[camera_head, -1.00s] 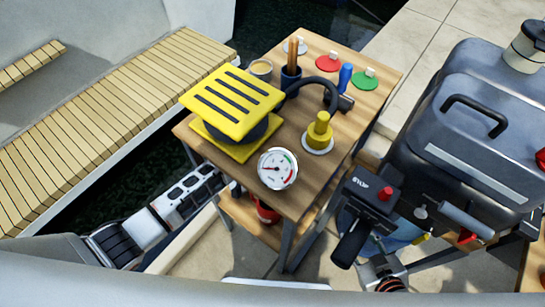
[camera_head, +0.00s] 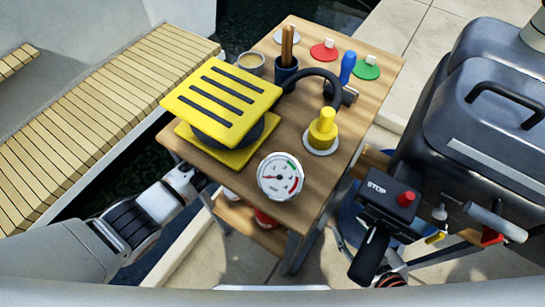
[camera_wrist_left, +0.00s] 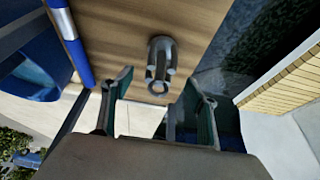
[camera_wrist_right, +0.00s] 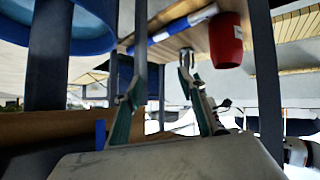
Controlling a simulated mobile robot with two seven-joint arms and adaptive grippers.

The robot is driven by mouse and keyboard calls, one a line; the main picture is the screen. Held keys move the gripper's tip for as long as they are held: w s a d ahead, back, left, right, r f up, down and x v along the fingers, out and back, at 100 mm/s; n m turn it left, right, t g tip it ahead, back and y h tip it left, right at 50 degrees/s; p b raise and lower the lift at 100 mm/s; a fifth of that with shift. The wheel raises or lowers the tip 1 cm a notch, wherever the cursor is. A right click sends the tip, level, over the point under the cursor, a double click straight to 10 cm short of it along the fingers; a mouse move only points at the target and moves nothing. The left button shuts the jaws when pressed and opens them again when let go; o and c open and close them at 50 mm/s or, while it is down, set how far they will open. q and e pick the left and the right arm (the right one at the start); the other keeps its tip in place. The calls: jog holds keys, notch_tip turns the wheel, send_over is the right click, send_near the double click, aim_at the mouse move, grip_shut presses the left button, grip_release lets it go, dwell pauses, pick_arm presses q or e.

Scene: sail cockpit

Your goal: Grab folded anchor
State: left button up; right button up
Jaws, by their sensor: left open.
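The folded anchor (camera_wrist_left: 161,62) is a small grey metal piece on a wooden shelf, seen in the left wrist view. My left gripper (camera_wrist_left: 158,92) is open, and the anchor shows just beyond and between its fingertips, not gripped. In the head view my left arm reaches to the table's left side, and its gripper is hidden under the tabletop. My right gripper (camera_wrist_right: 163,82) is open and empty, facing the lower shelf in the right wrist view. In the head view it is mostly hidden behind the STOP box.
The table (camera_head: 345,205) carries a yellow slatted block (camera_head: 222,100), a gauge (camera_head: 281,177) and a yellow knob (camera_head: 322,128). A blue-white tube (camera_wrist_left: 68,30) and a red container (camera_wrist_right: 226,40) are on the lower shelf. Table legs and the STOP box (camera_head: 388,200) crowd the right.

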pick_arm(q)
jog(key=shift+w+d, duration=0.45)
jog(key=shift+w, duration=0.3)
jog(key=shift+w+d+f+b, duration=0.1)
jog(key=shift+w+d+b, duration=0.1)
jog(key=shift+b, duration=0.2)
jog(key=x, duration=0.1)
jog(key=b+x, duration=0.1)
jog(key=x, duration=0.1)
jog(key=b+x, duration=0.1)
jog(key=shift+s+f, duration=0.25)
jog(key=shift+f, duration=0.1)
jog(key=shift+w+d+f+b, duration=0.1)
jog(key=shift+w+b, duration=0.35)
jog(key=shift+b, duration=0.05)
grip_shut()
jog(key=shift+w+r, duration=0.1)
jog(key=shift+r, duration=0.15)
pick_arm(e)
jog(key=shift+w+a+r+y, duration=0.1)
jog(key=shift+w+a+y, duration=0.1)
jog(key=shift+a, duration=0.4)
jog(key=shift+w+a+r+y, duration=0.1)
jog(key=shift+w+a+y, duration=0.1)
jog(key=shift+a, duration=0.35)
